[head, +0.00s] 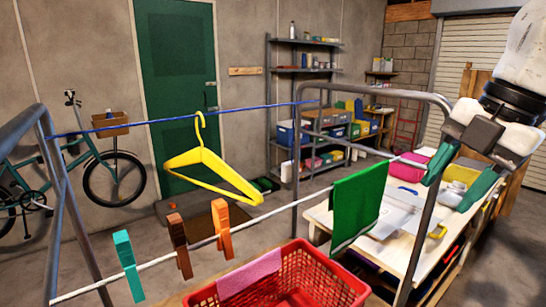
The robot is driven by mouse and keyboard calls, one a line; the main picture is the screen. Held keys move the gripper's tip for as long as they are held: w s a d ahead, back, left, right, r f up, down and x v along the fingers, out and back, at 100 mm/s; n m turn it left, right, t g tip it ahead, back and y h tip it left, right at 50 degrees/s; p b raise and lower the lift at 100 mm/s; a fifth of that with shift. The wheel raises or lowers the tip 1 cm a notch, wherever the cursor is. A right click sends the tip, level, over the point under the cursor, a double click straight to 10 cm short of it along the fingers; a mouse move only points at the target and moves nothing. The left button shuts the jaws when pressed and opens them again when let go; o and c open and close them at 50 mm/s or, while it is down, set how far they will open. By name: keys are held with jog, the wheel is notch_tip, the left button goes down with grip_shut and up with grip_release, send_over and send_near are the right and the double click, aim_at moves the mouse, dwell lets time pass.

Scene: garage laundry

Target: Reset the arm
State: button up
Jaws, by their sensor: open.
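My gripper (447,194) is at the right of the head view, pointing down with its two teal fingers spread apart. It is open, and I see nothing clamped between the fingers. A yellow item (461,174) shows between them, seemingly on the table beyond. My white and dark arm comes in from the upper right corner.
A yellow hanger (205,165) hangs from the blue line. Teal, brown and orange pegs and a green cloth (357,205) are on the white line. A red basket (330,288) with a pink cloth stands below. A white table (398,248) holds several items.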

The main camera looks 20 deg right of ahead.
jog(key=w+a+f+m+t+y, duration=0.4)
jog(key=w+a+f+m, duration=0.25)
jog(key=w+f, duration=0.25)
jog(key=s+a+f+m, duration=0.3)
jog(key=f+m, duration=0.2)
jog(key=f, duration=0.7)
jog(key=s+a+f+m, duration=0.25)
jog(key=f+m, duration=0.25)
jog(key=f, duration=0.7)
jog(key=s+d+f+m+g+h, duration=0.2)
jog(key=s+f, duration=0.6)
jog(key=s, duration=0.4)
jog(key=s+d+f+m+g+h, duration=0.2)
jog(key=s+f+m+g+h, duration=0.1)
jog(key=s+f, duration=0.6)
jog(key=s+g+h, duration=0.1)
jog(key=s, duration=0.2)
jog(key=shift+f, duration=0.15)
